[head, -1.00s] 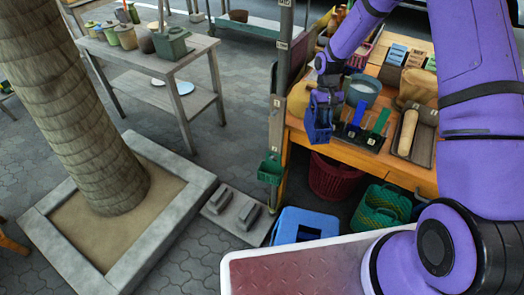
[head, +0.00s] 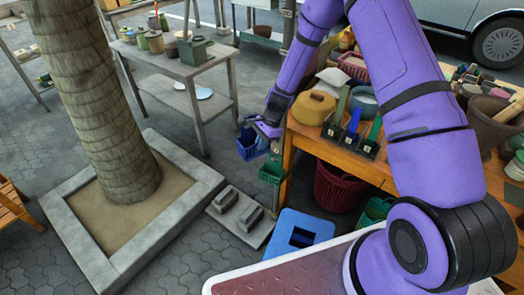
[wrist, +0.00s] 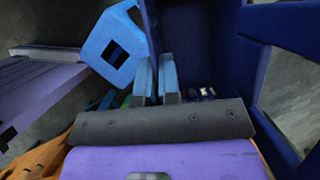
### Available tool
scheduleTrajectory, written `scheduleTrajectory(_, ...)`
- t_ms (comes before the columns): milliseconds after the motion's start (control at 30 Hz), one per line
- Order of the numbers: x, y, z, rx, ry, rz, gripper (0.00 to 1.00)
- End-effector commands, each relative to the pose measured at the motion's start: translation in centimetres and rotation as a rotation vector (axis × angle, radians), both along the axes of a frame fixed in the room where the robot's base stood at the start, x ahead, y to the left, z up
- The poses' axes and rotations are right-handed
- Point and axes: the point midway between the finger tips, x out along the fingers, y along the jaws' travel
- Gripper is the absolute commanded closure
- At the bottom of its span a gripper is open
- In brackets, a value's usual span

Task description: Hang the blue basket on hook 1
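The blue basket (head: 247,146) hangs from my gripper (head: 264,127) in the head view, in the air left of the wooden stall's post. In the wrist view, its dark blue wall (wrist: 215,45) fills the upper middle. The two fingertips (wrist: 155,72) are close together there with a thin blue edge between them, so my gripper is shut on the basket. A small green basket (head: 271,171) hangs low on the post, just below and right of the blue basket. My arm covers much of the post, and I cannot make out hook 1.
The wooden table (head: 335,152) with pots and tools stands right of the post. A red basket (head: 338,187) is under it. A blue box with a dark opening (head: 299,236) and grey blocks (head: 238,211) are on the ground. A grey table (head: 187,66) stands behind left.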

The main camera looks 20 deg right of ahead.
Motion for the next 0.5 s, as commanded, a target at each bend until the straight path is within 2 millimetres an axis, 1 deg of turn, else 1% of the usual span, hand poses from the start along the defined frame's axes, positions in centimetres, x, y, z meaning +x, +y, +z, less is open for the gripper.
scheduleTrajectory(33,-0.1,0.2,-0.4,0.001,0.003,-0.119,1.0)
scheduleTrajectory(100,-0.1,0.2,-0.8,0.001,0.004,-0.284,1.0)
scheduleTrajectory(233,-0.4,0.0,-1.6,0.002,0.007,-0.545,1.0)
scheduleTrajectory(300,-0.6,-0.1,-1.8,0.002,0.007,-0.629,1.0)
scheduleTrajectory(500,-0.9,-0.3,-2.2,0.002,0.004,-0.754,1.0)
